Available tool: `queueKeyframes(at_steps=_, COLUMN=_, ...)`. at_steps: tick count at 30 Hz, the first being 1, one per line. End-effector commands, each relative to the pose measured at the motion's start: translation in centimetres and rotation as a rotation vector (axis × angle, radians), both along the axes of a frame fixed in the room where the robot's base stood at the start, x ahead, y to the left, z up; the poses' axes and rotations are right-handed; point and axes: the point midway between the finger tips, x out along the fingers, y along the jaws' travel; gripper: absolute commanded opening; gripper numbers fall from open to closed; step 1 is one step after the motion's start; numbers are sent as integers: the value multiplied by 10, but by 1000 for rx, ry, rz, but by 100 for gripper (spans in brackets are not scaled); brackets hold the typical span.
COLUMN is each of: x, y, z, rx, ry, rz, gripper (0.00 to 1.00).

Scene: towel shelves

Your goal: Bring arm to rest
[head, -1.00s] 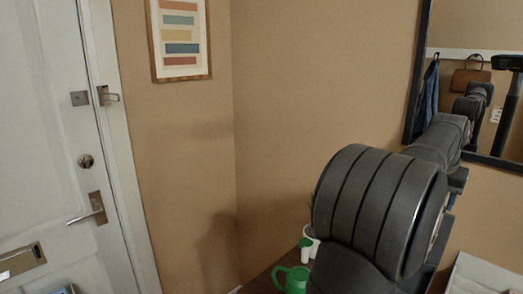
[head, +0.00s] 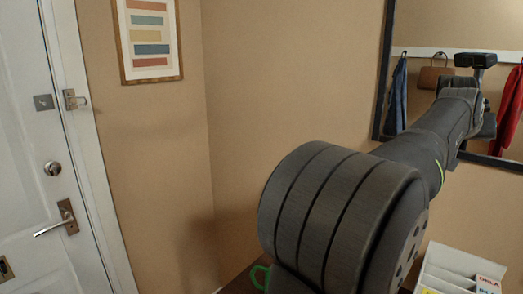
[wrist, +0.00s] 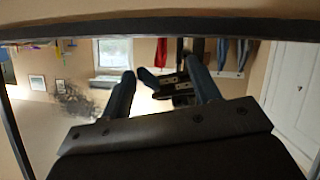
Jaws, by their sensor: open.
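My gripper (wrist: 162,74) shows in the wrist view as two blue-grey fingers spread apart, with nothing between them. It faces a framed mirror, and a dark shape between the fingers looks like its own reflection. In the head view my dark grey arm runs from the bottom middle up to the right, in front of the mirror (head: 425,22). The fingers cannot be made out in the head view.
A white organizer (head: 447,262) with cards stands at the lower right, below the arm. A green handled item (head: 258,277) is mostly hidden behind my arm. A white door (head: 25,130) and a striped picture (head: 148,40) are at left. The mirror reflects hanging clothes and a bag.

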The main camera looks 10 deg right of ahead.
Motion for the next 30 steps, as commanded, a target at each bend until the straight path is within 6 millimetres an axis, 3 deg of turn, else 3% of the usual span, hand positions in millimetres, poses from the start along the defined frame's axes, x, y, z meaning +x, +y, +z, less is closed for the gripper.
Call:
queueKeyframes(at_steps=18, x=-50, y=-23, z=108, rx=-427, ry=-88, rz=-22, gripper=56)
queueKeyframes(at_steps=26, x=-70, y=-29, z=137, rx=-605, ry=-116, rz=-32, gripper=56)
queueKeyframes(at_steps=30, x=-75, y=-32, z=142, rx=-670, ry=-129, rz=-35, gripper=56)
